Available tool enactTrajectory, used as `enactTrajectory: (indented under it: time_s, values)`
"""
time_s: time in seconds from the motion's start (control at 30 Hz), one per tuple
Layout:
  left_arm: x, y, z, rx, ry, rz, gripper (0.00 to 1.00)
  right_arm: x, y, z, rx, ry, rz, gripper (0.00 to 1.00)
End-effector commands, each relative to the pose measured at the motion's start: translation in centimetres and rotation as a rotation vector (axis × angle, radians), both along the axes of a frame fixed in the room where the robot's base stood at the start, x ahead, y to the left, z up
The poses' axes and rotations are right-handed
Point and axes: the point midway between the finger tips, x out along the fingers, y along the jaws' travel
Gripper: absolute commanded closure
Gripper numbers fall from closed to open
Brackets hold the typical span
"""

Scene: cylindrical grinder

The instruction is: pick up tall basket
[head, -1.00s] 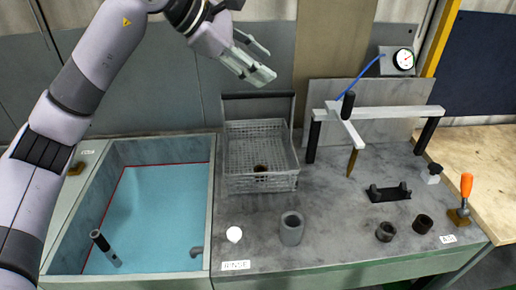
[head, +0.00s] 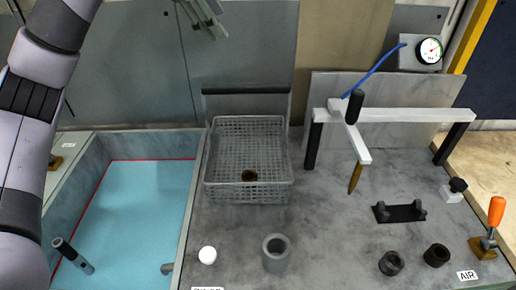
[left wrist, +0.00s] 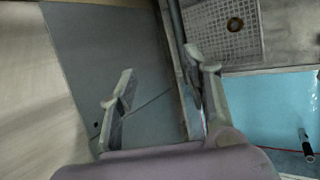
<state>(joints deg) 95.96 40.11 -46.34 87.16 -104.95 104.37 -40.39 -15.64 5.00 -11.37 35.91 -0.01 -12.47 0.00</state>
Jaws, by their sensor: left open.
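The basket (head: 262,192) is a grey mesh box with a tall frame and a dark top bar at its back. It stands on the grey bench just right of the blue tank, with a small brown ring (head: 249,176) inside. My left gripper (head: 208,30) is at the top edge of the head view, partly cut off, above and behind the basket. In the left wrist view my left gripper (left wrist: 162,85) is open and empty, and the basket (left wrist: 212,45) lies beyond its right finger, apart from it. My right gripper is not in view.
The blue tank (head: 135,220) at left holds a dark-handled rod (head: 73,256). A white ball (head: 207,255) and grey cylinder (head: 275,254) stand before the basket.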

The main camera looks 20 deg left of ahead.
Motion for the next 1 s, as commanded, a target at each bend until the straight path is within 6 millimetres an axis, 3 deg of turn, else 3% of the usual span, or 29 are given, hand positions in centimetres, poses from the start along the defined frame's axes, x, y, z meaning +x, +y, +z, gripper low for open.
enactTrajectory:
  time_s: [0.03,0.3,0.43,0.57,0.73,1.0]
  values:
    - [0.0,0.0,-1.3,-0.001,-0.001,0.000,0.55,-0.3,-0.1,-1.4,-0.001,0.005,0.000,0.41]
    - [-0.1,0.0,-4.9,-0.001,-0.001,0.000,0.55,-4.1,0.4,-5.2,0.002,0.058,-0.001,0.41]
    - [-0.1,0.0,-6.1,-0.002,-0.001,-0.001,0.55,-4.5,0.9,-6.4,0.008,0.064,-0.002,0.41]
    - [0.3,-0.1,-6.7,-0.001,0.001,-0.001,0.55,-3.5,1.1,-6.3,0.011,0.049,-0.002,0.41]
    - [1.9,-0.8,-9.0,0.000,0.005,-0.001,0.55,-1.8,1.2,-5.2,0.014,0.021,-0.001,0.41]
    - [5.1,-1.9,-13.7,-0.001,0.006,-0.002,0.55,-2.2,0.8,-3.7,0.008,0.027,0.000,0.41]
